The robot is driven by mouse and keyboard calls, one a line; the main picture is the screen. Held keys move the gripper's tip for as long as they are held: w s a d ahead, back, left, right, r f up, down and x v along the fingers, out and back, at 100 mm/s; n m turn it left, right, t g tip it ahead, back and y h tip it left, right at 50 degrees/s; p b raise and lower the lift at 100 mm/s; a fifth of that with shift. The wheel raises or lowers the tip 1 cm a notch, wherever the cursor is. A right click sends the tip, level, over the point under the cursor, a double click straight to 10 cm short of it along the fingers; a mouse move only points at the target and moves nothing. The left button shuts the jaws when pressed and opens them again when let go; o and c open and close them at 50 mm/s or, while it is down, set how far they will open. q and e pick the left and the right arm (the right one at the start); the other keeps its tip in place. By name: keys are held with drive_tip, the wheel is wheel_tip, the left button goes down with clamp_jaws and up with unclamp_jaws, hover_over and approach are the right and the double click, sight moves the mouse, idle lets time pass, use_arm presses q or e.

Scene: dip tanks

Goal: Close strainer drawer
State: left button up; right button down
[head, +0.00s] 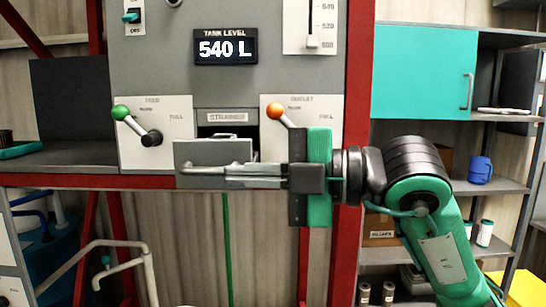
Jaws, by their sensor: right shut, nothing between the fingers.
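The strainer drawer (212,152) is a grey box front under the "STRAINER" label in the lower middle of the tank panel. It stands out from the panel, and a dark opening shows above and behind it. My right gripper (235,177) reaches in from the right. Its fingers are shut and empty, lying across the lower part of the drawer front. They hide part of the drawer's front, and I cannot tell whether they touch it. My left gripper is not in view.
A green-knobbed lever (121,113) is left of the drawer and an orange-knobbed lever (275,111) right of it, close to my gripper. A red frame beam (80,181) runs below. Shelves with a blue mug (479,170) stand at right.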

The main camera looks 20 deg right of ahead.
sight(220, 173)
drive_tip(key=w+a+p, duration=0.2)
drive_tip(key=w, duration=0.1)
drive_tip(key=w+a+p, duration=0.1)
drive_tip(key=shift+w+a+f+p, duration=0.1)
drive_tip(key=shift+w+f+p, duration=0.1)
drive_tip(key=shift+w+p, duration=0.2)
drive_tip(key=shift+w+d+f, duration=0.2)
drive_tip(key=shift+w+d, duration=0.15)
drive_tip(key=shift+w, duration=0.1)
drive_tip(key=shift+w+a+f, duration=0.15)
